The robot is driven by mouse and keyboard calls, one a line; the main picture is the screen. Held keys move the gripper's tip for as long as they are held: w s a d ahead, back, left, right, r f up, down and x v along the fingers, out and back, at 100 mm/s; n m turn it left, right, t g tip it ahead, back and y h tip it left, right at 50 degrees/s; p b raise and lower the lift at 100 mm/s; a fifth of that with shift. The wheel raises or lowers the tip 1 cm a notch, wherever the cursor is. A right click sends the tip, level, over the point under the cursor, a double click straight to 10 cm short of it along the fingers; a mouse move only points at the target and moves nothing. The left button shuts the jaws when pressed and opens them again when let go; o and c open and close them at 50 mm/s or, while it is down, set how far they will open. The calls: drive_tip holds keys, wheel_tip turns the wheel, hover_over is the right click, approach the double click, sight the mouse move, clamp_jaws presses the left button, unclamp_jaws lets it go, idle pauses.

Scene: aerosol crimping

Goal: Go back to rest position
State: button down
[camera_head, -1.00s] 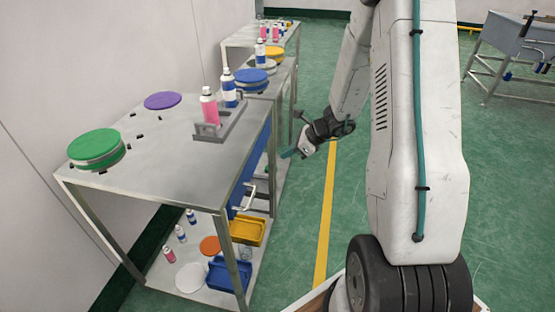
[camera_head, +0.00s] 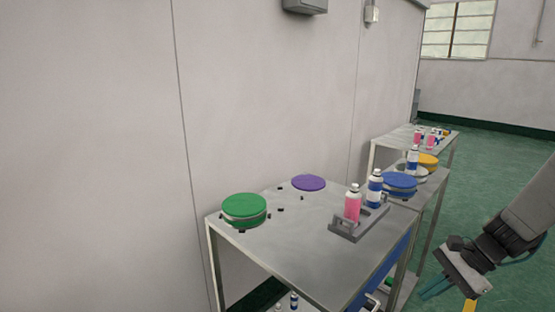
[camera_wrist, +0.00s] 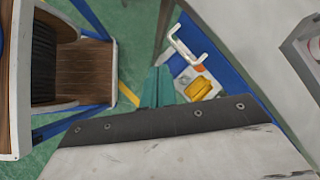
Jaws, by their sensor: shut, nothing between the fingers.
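My gripper (camera_head: 436,291) is at the lower right of the head view, to the right of the metal table (camera_head: 299,240) and apart from it. Its teal fingers are together and empty. In the wrist view the teal fingers (camera_wrist: 157,86) point down past the table's blue side, with the floor and a lower shelf beneath. My arm reaches in from the right edge of the head view.
On the table stand a pink can (camera_head: 352,206) and a blue-and-white can (camera_head: 374,189) in a grey holder (camera_head: 346,230), a green disc stack (camera_head: 244,208) and a purple disc (camera_head: 308,183). More tables stand behind. Green floor (camera_head: 500,200) lies open at right.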

drive_tip(key=s+a+r+n+h, duration=0.3)
drive_tip(key=s+r+n, duration=0.4)
drive_tip(key=s+r, duration=0.1)
drive_tip(key=s+a+r+n+h, duration=0.4)
drive_tip(key=s+r+n, duration=0.3)
drive_tip(key=s, duration=0.4)
drive_tip(key=shift+a+r+n+h, duration=0.3)
drive_tip(key=shift+r+n, duration=0.1)
drive_tip(key=shift+r, duration=0.4)
